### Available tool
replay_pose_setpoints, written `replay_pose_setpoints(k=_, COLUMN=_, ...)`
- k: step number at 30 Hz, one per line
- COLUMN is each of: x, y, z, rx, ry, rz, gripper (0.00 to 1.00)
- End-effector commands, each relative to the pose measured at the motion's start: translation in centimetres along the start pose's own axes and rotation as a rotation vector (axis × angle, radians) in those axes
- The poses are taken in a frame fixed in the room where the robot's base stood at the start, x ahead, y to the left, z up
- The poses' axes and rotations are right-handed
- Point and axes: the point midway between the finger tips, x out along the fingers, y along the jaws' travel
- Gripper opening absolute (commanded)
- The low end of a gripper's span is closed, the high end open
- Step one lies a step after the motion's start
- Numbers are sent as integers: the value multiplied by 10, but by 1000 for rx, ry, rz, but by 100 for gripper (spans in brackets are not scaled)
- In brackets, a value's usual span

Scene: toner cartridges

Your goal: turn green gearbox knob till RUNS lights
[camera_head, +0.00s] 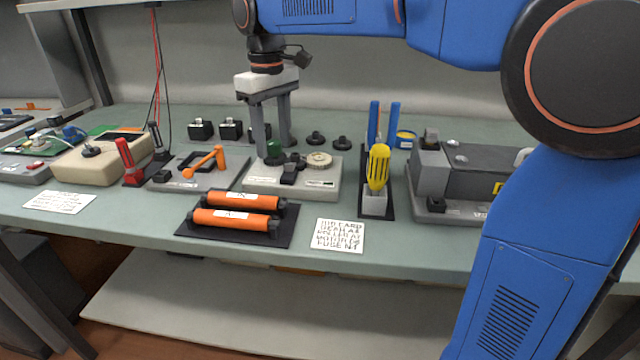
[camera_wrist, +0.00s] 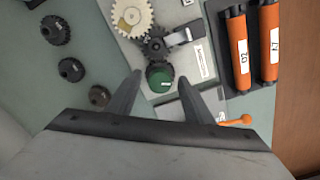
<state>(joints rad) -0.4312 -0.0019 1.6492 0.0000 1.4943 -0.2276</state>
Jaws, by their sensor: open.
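The green knob (camera_wrist: 159,76) sits on the light gearbox plate (camera_head: 254,188), beside dark gears and a cream gear wheel (camera_wrist: 131,16). In the head view the green knob (camera_head: 274,147) shows between and just behind my gripper's fingers. My gripper (camera_wrist: 165,82) is open, its fingers pointing down, with one fingertip on each side of the knob in the wrist view. I cannot tell whether either finger touches it. A dark block (camera_head: 289,173) stands on the plate near the gears. I cannot make out a RUNS light.
Two orange cartridges (camera_head: 237,201) lie on a dark mat in front. An orange-handled crank (camera_head: 205,161) stands left, a yellow-handled screwdriver (camera_head: 378,167) right. Loose dark gears (camera_head: 316,138) lie behind. A printed card (camera_head: 339,236) lies at the front edge.

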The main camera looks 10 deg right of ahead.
Motion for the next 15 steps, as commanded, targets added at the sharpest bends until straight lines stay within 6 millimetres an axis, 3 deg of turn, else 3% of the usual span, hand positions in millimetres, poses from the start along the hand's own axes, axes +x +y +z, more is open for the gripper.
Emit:
replay_pose_setpoints(k=5, x=0, y=0, z=0, rx=-2, ry=0, rz=0, gripper=47)
replay_pose_setpoints(k=10, x=0, y=0, z=0, rx=-1, ry=0, rz=0, gripper=13)
replay_pose_setpoints(k=15, x=0, y=0, z=0, rx=10, ry=0, rz=0, gripper=14)
